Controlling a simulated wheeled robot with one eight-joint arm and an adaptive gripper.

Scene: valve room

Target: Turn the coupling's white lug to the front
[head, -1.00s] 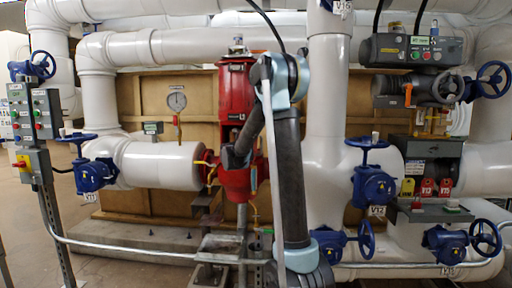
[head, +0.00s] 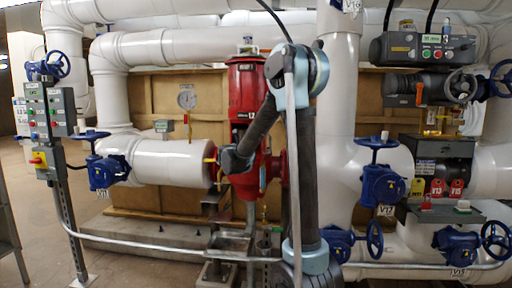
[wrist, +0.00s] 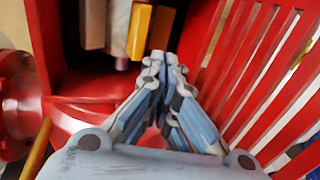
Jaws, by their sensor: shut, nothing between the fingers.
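The red pump housing (head: 248,90) stands at the middle of the head view, in front of a tan panel. In the wrist view, the red housing (wrist: 60,112) has a dark opening. I cannot tell for sure which part is the coupling's white lug. My gripper (wrist: 163,62) is shut and empty, its tips at the opening, just below the yellow block. I cannot tell if they touch it. In the head view my wrist hides the gripper's fingers.
A red slatted guard (wrist: 262,70) is close on the right in the wrist view. A white horizontal pipe (head: 170,160) lies left of the pump and a white vertical pipe (head: 337,110) right of it. Blue valves (head: 380,185) stand on the right. Open floor shows at lower left.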

